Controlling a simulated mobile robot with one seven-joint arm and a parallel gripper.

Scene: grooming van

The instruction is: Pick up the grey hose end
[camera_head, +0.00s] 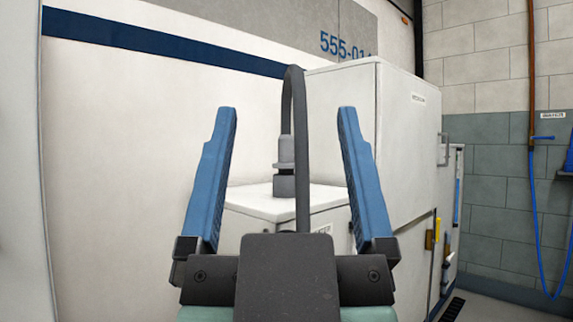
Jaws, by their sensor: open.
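The grey hose end (285,170) hangs between my fingers in the picture, with a collar and a wider tip pointing down. It is the end of a dark grey hose (301,130) that loops over at the top and runs down behind my gripper's body. My gripper (287,112) is open, with one blue finger on each side of the hose and neither touching it. The tip appears just above or on the top of a low white cabinet; I cannot tell whether they touch. The hose's lower part is hidden.
The low white cabinet (248,201) stands against the white van wall (130,130). A taller white cabinet (400,130) is close on the right. A blue hose (537,220) hangs on the tiled wall at the far right. The left side is clear.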

